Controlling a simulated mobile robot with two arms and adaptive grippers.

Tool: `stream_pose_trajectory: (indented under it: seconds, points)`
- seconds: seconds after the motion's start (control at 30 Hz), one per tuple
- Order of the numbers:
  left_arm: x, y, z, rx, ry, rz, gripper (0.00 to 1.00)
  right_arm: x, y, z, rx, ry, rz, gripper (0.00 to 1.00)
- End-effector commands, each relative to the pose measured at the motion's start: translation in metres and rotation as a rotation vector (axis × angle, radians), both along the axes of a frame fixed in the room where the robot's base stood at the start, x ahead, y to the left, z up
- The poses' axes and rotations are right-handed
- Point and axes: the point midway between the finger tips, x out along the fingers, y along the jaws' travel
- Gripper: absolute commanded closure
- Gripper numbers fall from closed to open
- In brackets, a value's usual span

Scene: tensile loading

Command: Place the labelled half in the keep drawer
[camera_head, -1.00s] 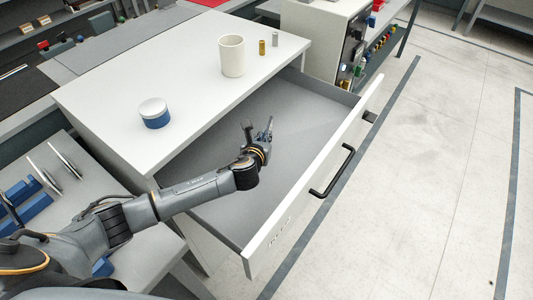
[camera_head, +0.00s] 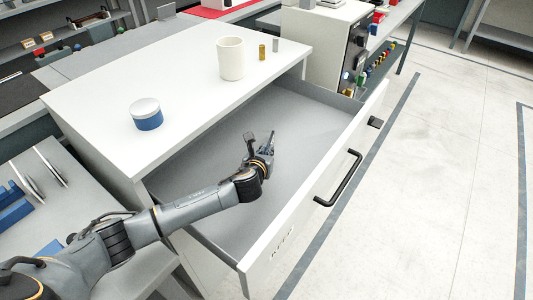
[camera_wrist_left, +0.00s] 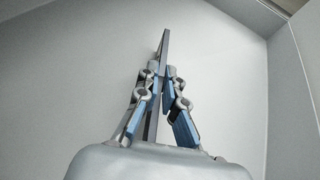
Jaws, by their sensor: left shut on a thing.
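My left gripper (camera_head: 262,148) is over the inside of the open drawer (camera_head: 297,110), with the arm reaching in from the left. In the left wrist view, its blue-padded fingers (camera_wrist_left: 160,80) are shut on a thin, dark grey flat piece (camera_wrist_left: 163,48), which I take to be the labelled half. It stands out past the fingertips above the pale drawer floor. No label on it can be read. The drawer has a grey floor and a white front with a black handle (camera_head: 338,180); the marking on the front (camera_head: 284,244) is too small to read. My right gripper is out of view.
A white cup (camera_head: 230,58), a blue, white-topped round container (camera_head: 147,114), a brass cylinder (camera_head: 262,52) and a grey cylinder (camera_head: 276,45) stand on the white cabinet top (camera_head: 185,75). The drawer floor around the gripper looks clear. Open floor lies to the right.

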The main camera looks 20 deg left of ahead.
Motion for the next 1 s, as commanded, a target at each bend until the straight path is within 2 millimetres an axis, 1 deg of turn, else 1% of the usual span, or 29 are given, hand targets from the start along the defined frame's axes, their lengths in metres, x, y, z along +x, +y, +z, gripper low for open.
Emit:
stream_pose_trajectory:
  seconds: [0.07, 0.17, 0.2, 0.27, 0.3, 0.57, 0.67, 0.77, 0.83, 1.0]
  points:
    - [0.001, 0.0, 0.002, 0.0, -0.003, 0.0, 1.0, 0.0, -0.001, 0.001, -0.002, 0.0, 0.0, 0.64]
    - [0.001, 0.0, -0.001, 0.001, -0.002, 0.0, 1.0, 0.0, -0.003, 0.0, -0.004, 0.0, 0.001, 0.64]
    - [0.0, 0.0, -0.002, 0.001, 0.0, 0.001, 0.85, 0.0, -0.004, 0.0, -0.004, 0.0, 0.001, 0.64]
    - [0.0, 0.0, -0.002, 0.001, 0.0, 0.001, 0.73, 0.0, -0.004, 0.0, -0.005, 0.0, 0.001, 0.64]
    - [0.0, 0.0, -0.002, 0.001, 0.0, 0.001, 0.7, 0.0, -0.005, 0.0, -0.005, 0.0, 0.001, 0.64]
    - [0.0, 0.0, -0.001, 0.0, 0.0, 0.0, 0.7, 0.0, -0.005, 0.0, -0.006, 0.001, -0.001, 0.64]
    - [-0.002, 0.0, 0.003, 0.0, 0.001, 0.0, 0.7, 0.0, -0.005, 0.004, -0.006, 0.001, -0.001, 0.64]
    - [-0.01, 0.0, 0.008, 0.002, 0.002, 0.0, 0.7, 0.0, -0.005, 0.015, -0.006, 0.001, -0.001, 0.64]
    - [-0.019, -0.001, 0.014, 0.001, 0.003, 0.0, 0.7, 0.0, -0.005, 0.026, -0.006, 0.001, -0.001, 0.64]
    - [-0.048, -0.002, 0.027, 0.002, 0.004, -0.001, 0.7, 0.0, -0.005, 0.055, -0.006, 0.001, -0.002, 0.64]
